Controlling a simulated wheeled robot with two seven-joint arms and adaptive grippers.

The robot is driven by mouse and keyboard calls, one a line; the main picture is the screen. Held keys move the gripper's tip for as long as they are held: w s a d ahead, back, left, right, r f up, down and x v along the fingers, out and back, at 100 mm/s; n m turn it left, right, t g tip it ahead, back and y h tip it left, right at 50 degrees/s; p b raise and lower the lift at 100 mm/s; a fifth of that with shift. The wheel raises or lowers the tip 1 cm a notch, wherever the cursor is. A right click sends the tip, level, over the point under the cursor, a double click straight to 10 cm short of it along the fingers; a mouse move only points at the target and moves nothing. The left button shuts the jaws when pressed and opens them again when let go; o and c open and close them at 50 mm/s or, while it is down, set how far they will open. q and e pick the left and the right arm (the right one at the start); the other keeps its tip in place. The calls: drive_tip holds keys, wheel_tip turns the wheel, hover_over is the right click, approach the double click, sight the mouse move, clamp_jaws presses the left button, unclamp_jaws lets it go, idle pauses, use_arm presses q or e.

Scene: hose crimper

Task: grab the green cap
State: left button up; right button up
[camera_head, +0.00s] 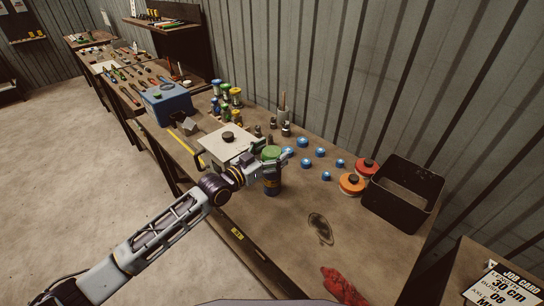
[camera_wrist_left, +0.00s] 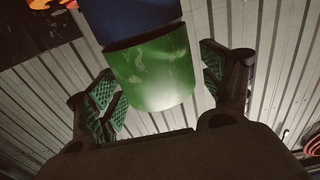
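The green cap (camera_head: 271,152) sits on top of an upright dark blue can (camera_head: 271,184) on the workbench. In the left wrist view the green cap (camera_wrist_left: 154,70) fills the space between my fingers, with the blue body (camera_wrist_left: 135,18) beyond it. My left gripper (camera_head: 277,160) is at the cap. The left wrist view shows its fingers (camera_wrist_left: 160,88) spread, one on each side of the cap. There is a clear gap at the right finger; the left finger is very near the cap, and I cannot tell if it touches. My right gripper is not in view.
Several blue caps (camera_head: 320,152) lie right of the can. Orange (camera_head: 351,184) and red (camera_head: 367,167) round pieces sit beside a black bin (camera_head: 404,192). A pale square plate (camera_head: 225,146) stands left of the can. A red cloth (camera_head: 343,287) lies at the front. Bench between is mostly clear.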

sight(272, 151)
use_arm(q)
drive_tip(key=c, duration=0.7)
drive_tip(key=shift+o, duration=0.2)
drive_tip(key=shift+r, duration=0.2)
wheel_tip(272, 151, up, 10)
drive_tip(key=shift+f+b, duration=0.15)
drive_tip(key=shift+b, duration=0.35)
